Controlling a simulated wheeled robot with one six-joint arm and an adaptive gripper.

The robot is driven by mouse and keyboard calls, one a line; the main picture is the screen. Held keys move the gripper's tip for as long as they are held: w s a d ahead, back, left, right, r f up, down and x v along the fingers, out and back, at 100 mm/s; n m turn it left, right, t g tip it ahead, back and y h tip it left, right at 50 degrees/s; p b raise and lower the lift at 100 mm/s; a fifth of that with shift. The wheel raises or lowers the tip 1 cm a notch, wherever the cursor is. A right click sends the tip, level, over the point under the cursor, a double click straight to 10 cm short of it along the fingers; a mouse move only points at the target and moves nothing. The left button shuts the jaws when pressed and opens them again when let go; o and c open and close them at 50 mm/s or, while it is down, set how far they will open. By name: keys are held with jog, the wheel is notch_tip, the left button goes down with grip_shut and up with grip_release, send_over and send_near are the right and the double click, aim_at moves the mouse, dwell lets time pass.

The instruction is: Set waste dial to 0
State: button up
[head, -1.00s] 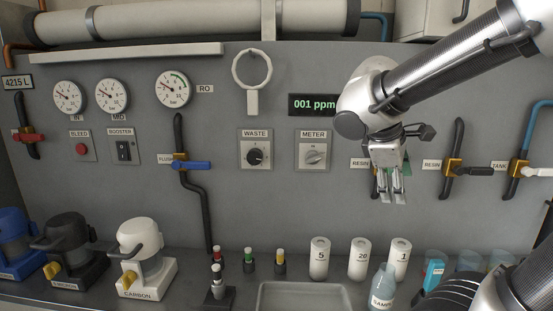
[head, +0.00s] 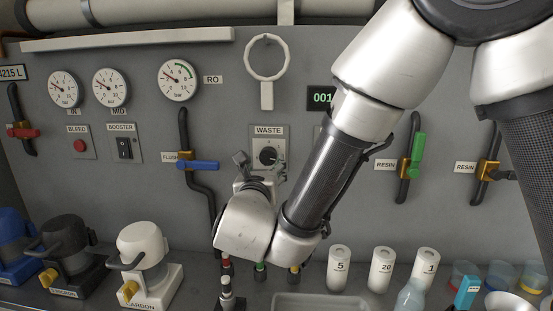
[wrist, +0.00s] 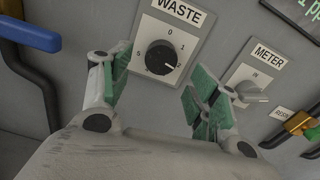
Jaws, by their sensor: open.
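The waste dial (head: 267,157) is a round black knob on a light plate labelled WASTE, on the grey wall panel. In the wrist view the knob (wrist: 161,57) shows whole, with 0 above it and 1 at its upper right. Its white mark points to the lower right, away from the 0. My gripper (wrist: 158,70) is open, with one green-padded finger left of the knob and the other to its lower right, both apart from it. In the head view my wrist partly hides the fingers just below the plate.
The meter dial (wrist: 250,91) sits close right of the waste plate. A blue flush valve handle (head: 197,165) is at the left. A white ring on a stem (head: 267,95) hangs above. Bottles and pump units stand on the bench below.

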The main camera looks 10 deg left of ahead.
aim_at(268, 159)
jog(key=w, duration=0.5)
jog(key=shift+w+a, duration=0.15)
jog(key=shift+w, duration=0.2)
jog(key=c, duration=1)
